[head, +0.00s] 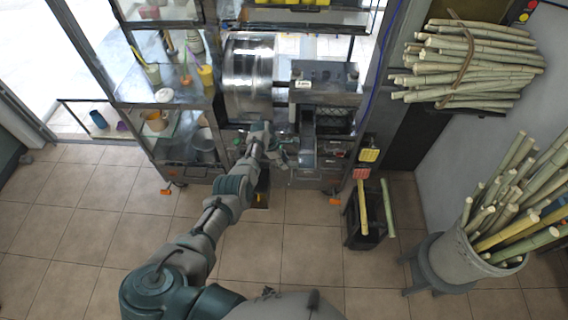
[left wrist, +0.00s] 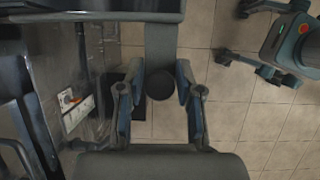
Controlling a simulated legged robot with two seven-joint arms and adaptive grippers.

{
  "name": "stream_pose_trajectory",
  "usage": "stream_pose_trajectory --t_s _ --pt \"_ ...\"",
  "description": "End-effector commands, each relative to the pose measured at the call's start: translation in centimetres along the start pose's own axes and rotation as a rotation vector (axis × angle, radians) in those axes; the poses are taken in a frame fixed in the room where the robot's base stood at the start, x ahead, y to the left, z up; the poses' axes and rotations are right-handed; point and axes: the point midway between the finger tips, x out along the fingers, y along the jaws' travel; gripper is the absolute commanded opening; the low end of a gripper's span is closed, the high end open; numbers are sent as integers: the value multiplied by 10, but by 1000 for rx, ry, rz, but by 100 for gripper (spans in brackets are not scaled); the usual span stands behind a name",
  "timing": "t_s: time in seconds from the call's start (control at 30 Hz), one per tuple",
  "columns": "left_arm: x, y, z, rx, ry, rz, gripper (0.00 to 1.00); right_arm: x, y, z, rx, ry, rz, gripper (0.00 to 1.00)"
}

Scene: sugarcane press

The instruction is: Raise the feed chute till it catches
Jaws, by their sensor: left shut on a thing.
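The feed chute (head: 305,154) is a narrow grey metal piece on the front of the steel press (head: 325,88), below its top box. My left gripper (head: 280,150) reaches the chute from its left side and is shut on it. In the left wrist view, the two fingers (left wrist: 159,98) stand on either side of a grey part of the chute (left wrist: 160,42), with a dark round spot between them. The fingers and wrist hide part of the chute in the head view, so its exact tilt and the catch cannot be made out. My right gripper is in neither view.
A shiny steel drum (head: 248,75) stands left of the press box. Glass shelves (head: 165,105) with cups are further left. A black crate (head: 365,225) with cane pieces and a bucket of cane (head: 465,245) stand at right. The tiled floor in front is mostly clear.

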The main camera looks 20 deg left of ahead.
Motion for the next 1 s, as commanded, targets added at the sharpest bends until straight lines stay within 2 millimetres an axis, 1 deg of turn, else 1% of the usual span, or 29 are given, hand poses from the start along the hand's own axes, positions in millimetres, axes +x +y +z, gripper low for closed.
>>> stream_pose_trajectory --t_s 0.03,0.43,0.47,0.5,0.53,0.87,1.0 --pt "3 -3 -2 -1 3 -11 0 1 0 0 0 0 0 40" --pt "3 -3 -3 -3 3 -13 0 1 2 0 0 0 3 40" --pt "3 -3 -3 -3 3 -13 42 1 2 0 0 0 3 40" --pt "3 -3 -3 -3 3 -13 52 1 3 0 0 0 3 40" --pt "3 -3 -3 -3 3 -12 54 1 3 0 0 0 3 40" --pt "-1 -1 -2 -2 1 -6 54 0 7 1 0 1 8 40" --pt "-9 1 -1 -2 0 -3 54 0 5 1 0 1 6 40"
